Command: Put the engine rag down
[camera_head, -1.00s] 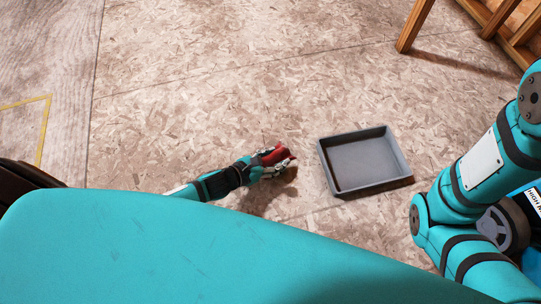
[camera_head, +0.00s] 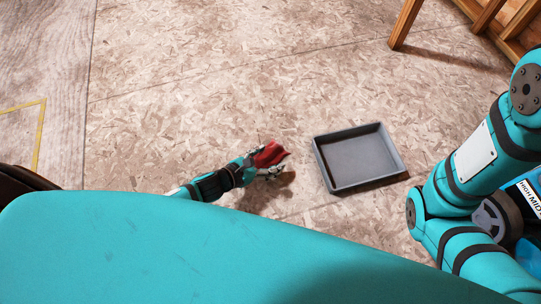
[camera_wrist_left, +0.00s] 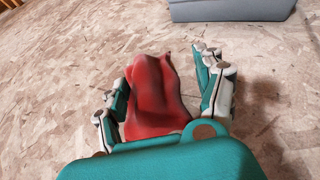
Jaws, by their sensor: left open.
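The engine rag (camera_head: 269,154) is a crumpled red cloth at my left gripper, just left of the grey tray. My left gripper (camera_head: 276,165) is open, low over the board floor. In the left wrist view the rag (camera_wrist_left: 157,95) stands up between the spread fingers of the left gripper (camera_wrist_left: 165,85). A gap shows between the rag and the right finger; the left finger is close to it. I cannot tell whether the rag rests on the floor. My right gripper is not in view; only my right arm shows at the right.
A shallow grey tray (camera_head: 360,158) lies empty on the floor, right of the rag; its edge also shows in the left wrist view (camera_wrist_left: 230,10). A wooden frame (camera_head: 405,22) stands at the top right. The floor (camera_head: 200,80) beyond is clear.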

